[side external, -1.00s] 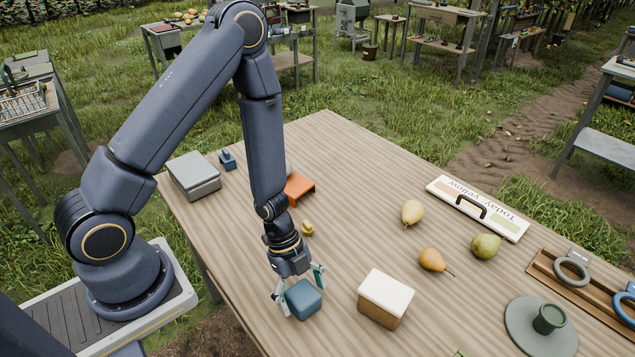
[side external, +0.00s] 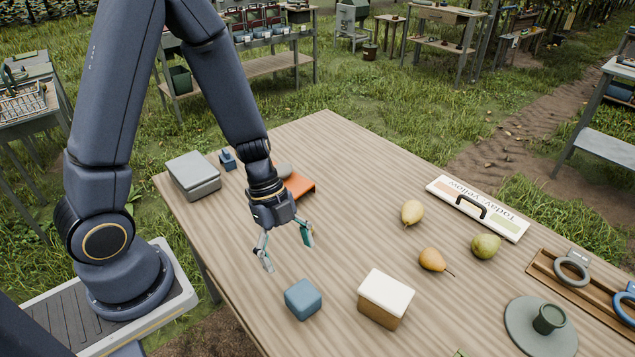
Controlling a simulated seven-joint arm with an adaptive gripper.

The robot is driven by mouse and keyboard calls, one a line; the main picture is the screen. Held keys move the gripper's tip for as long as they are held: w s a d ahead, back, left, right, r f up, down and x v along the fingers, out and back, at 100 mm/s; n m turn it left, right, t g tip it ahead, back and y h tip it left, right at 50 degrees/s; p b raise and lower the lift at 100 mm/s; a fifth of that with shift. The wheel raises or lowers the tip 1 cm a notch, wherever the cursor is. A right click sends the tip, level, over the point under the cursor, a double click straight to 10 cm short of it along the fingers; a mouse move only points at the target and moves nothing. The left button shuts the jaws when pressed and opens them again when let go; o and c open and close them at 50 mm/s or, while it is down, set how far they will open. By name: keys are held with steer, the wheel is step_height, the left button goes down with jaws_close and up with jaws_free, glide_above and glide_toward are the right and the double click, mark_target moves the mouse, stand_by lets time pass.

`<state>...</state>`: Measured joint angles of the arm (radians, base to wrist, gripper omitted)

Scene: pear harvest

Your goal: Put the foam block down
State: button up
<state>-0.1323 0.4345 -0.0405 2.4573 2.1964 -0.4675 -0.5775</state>
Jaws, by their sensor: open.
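The blue foam block (side external: 303,299) rests on the wooden table near its front edge, left of a white-topped box. My gripper (side external: 287,256) is open and empty. It is above the table, up and a little left of the block, and apart from it. A clear gap of bare table shows between the fingertips and the block in the picture.
The white-topped tan box (side external: 386,299) stands close right of the block. Pears (side external: 432,260) lie right of centre, near a sign (side external: 478,208). An orange stand (side external: 298,186) and a grey case (side external: 193,176) are behind my gripper. The table (side external: 345,220) is clear mid-way.

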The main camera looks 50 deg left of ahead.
steer(key=w+a+r+n+t+y, duration=0.3)
steer(key=w+a+r+n+t, duration=0.15)
steer(key=r, duration=0.35)
steer(key=w+a+r+n+t+y, duration=0.35)
steer(key=w+a+r, duration=0.2)
steer(key=r, duration=0.35)
steer(key=s+a+r+n+y, duration=0.2)
steer(key=s+a+r+n, duration=0.1)
steer(key=s+r+n, duration=0.15)
steer(key=s+d+r+n+g+h, duration=0.2)
steer(key=s+d+n+h, duration=0.2)
steer(key=s+d, duration=0.3)
steer(key=s+n, duration=0.1)
steer(key=s, duration=0.3)
steer(key=shift+s+d+r, duration=0.15)
steer(key=shift+s+r, duration=0.05)
steer(key=shift+s, duration=0.1)
